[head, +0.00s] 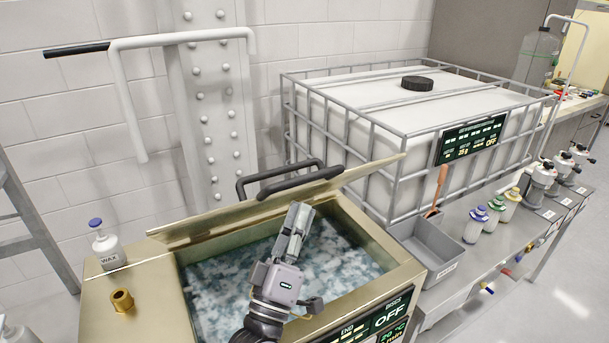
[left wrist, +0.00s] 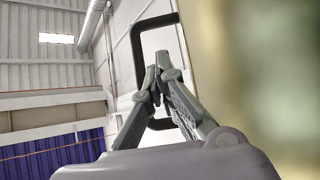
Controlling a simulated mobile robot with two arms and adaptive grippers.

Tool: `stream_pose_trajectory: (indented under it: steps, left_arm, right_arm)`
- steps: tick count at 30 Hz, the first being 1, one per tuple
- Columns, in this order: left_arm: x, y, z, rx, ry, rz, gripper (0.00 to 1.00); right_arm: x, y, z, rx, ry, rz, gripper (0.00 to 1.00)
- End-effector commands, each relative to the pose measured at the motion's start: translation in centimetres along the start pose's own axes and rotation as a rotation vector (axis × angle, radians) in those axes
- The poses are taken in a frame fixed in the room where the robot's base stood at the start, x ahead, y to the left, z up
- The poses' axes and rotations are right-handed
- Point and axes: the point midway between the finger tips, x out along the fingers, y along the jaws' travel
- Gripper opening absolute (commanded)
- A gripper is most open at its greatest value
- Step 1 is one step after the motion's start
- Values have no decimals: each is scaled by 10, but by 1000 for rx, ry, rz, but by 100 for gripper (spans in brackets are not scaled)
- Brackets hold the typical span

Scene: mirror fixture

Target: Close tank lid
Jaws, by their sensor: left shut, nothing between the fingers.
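The tank (head: 110,290) is a brass-coloured box with an open top, with bluish-white mottled contents inside. Its lid (head: 215,225) stands raised and tilted along the back of the opening, seen nearly edge-on. A black bar handle (head: 301,182) is on the lid. My left gripper (head: 298,212) is over the tank opening, in front of the lid, with its fingers pointing up towards the handle. In the left wrist view the fingertips (left wrist: 160,66) are together and empty. The handle (left wrist: 140,62) shows behind them, and the blurred lid (left wrist: 250,80) fills the right side.
A white caged container (head: 440,95) stands behind right of the tank. A grey bin (head: 425,250) and several small bottles (head: 475,225) are on the bench at right. A wax bottle (head: 107,248) and a brass fitting (head: 122,300) sit on the tank's left top. A white pipe (head: 180,38) hangs above left.

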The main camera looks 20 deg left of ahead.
Motion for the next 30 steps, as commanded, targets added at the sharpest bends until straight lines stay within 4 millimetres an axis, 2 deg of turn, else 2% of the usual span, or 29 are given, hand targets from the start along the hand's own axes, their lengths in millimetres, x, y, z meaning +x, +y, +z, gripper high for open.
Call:
stream_pose_trajectory:
  steps: [9, 15, 20, 30]
  left_arm:
    - [58, 4, -2, 3, 1, 1, 0]
    - [86, 2, -1, 4, -1, 0, 0]
    - [94, 0, 1, 4, -2, -1, 0]
    - [95, -1, 1, 5, -2, 0, 0]
  right_arm:
    - [-32, 2, -2, -1, -1, 1, 33]
    - [-45, 2, -3, -1, -2, 2, 33]
    - [-48, 2, -3, -1, -2, 2, 33]
    - [-47, 2, -3, -1, -2, 2, 33]
